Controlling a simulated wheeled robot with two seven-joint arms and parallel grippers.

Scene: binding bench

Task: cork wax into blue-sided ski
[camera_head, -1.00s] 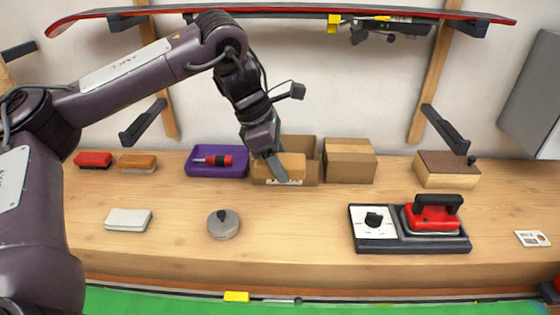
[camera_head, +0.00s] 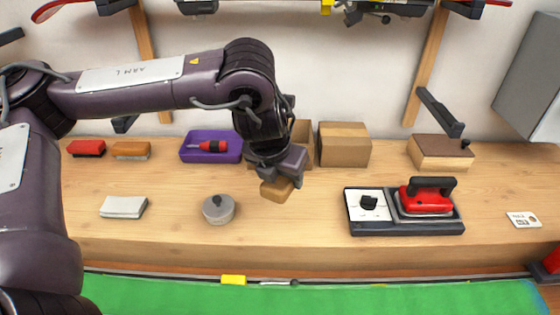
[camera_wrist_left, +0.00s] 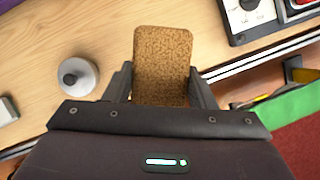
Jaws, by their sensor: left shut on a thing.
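My left gripper (camera_head: 277,178) is shut on a tan cork block (camera_head: 276,191), held in front of the open cardboard box. In the left wrist view the speckled cork (camera_wrist_left: 163,65) stands out between the two fingers (camera_wrist_left: 162,85), above the bench front. No blue-sided ski can be made out for certain. Only red ends of a ski (camera_head: 52,8) show at the top of the head view. My right gripper is not in view.
The wooden bench (camera_head: 300,225) holds a grey lidded pot (camera_head: 218,210), a waxing iron (camera_head: 425,198) on its base, a white pad (camera_head: 123,207), a purple tray (camera_head: 200,146) and brushes (camera_head: 130,150). A closed cardboard box (camera_head: 344,145) stands behind. Green matting (camera_head: 330,300) lies in front.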

